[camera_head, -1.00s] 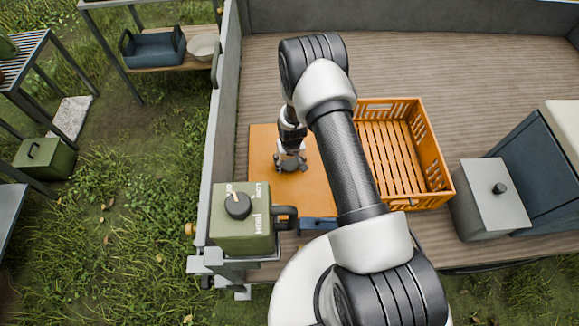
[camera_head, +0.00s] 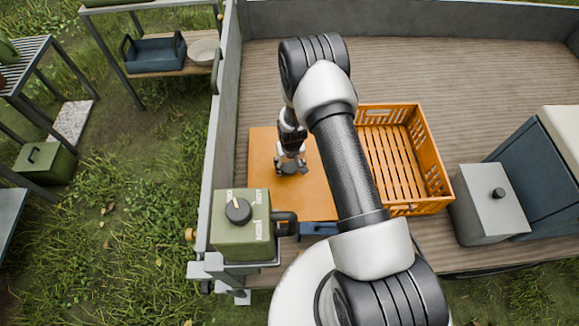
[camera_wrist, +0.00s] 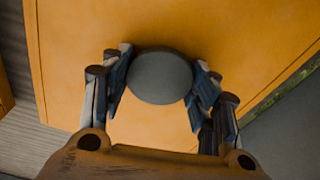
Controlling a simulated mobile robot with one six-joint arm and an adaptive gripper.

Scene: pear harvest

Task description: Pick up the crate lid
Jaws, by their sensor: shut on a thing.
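The crate lid (camera_head: 264,190) is a flat orange panel lying along the left side of the trailer bed, beside the crate. It fills most of the wrist view (camera_wrist: 220,45). A round dark grey knob (camera_wrist: 160,78) stands on the lid. My gripper (camera_head: 291,166) is over the lid from above, its fingers on both sides of the knob and shut on it. In the wrist view my gripper (camera_wrist: 160,85) shows its two finger pairs against the knob's left and right sides. I cannot tell whether the lid is lifted off the bed.
The empty orange slatted crate (camera_head: 432,150) stands right of the lid, partly behind my arm. A green box with a dial (camera_head: 240,225) is at the front left corner. A grey box with a knob (camera_head: 490,205) stands at right. The bed's back is clear.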

